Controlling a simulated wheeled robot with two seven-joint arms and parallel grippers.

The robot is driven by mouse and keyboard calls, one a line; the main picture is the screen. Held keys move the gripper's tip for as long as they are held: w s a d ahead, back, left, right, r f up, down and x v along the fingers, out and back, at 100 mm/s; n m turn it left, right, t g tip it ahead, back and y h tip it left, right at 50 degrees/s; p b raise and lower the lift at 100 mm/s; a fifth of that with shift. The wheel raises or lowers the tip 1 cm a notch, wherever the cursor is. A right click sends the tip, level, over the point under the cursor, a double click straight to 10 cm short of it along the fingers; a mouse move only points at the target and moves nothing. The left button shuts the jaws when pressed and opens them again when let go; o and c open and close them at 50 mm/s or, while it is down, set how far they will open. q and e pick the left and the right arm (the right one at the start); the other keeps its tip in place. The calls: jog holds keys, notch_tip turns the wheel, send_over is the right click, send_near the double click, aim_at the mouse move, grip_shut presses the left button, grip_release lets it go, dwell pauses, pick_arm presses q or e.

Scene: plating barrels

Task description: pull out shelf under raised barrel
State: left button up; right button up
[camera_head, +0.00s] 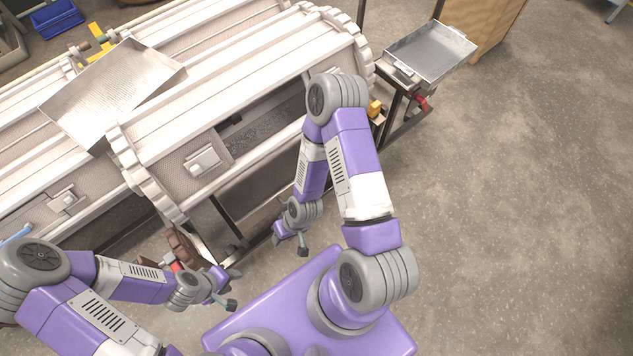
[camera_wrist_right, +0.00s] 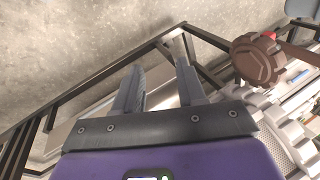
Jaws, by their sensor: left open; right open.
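The raised barrel (camera_head: 240,120) is a large pale ribbed drum with toothed end rings and an open hatch with dark grains inside. Under it is a dark metal frame (camera_head: 228,218). The shelf is mostly hidden by the barrel in the head view; a pale metal strip (camera_wrist_right: 72,128) inside the frame in the right wrist view may be its edge. My left gripper (camera_head: 232,288) is open and empty in front of the barrel's lower left end. My right gripper (camera_head: 290,245) is open in front of the frame; its two fingers (camera_wrist_right: 160,85) point towards a dark frame bar, with nothing between them.
A brown knob (camera_wrist_right: 256,60) sits beside the frame in the right wrist view. A metal tray (camera_head: 115,88) rests on the barrels, and another tray (camera_head: 430,52) stands at the upper right. A blue bin (camera_head: 57,18) is far left. Floor at right is clear.

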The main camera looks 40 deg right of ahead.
jog(key=w+d+f+n+t+h+b, duration=0.1)
jog(key=w+d+f+n+t+b, duration=0.1)
jog(key=w+d+f+n+t, duration=0.4)
jog(key=w+d+f+n+t+b, duration=0.1)
jog(key=w+d+f+n+b, duration=0.1)
jog(key=w+d+f, duration=0.6)
jog(key=s+d+f+n+t+h+b, duration=0.1)
jog(key=d+f+n+t+b, duration=0.1)
jog(key=d+f+n+t, duration=0.3)
jog(key=d+f+n+t+h+b, duration=0.1)
jog(key=d+f+n+t+b, duration=0.1)
jog(key=f+n, duration=0.45)
jog(key=shift+n, duration=0.45)
jog(key=shift+a+r+b+x, duration=0.15)
jog(key=shift+b+x, duration=0.3)
jog(key=shift+x, duration=0.75)
jog(key=shift+r+b+x, duration=0.1)
jog(key=shift+b+x, duration=0.3)
jog(key=shift+x, duration=0.75)
jog(key=shift+a+r+b+x, duration=0.15)
jog(key=shift+b+x, duration=0.3)
jog(key=shift+x, duration=0.75)
jog(key=shift+d, duration=0.1)
grip_shut()
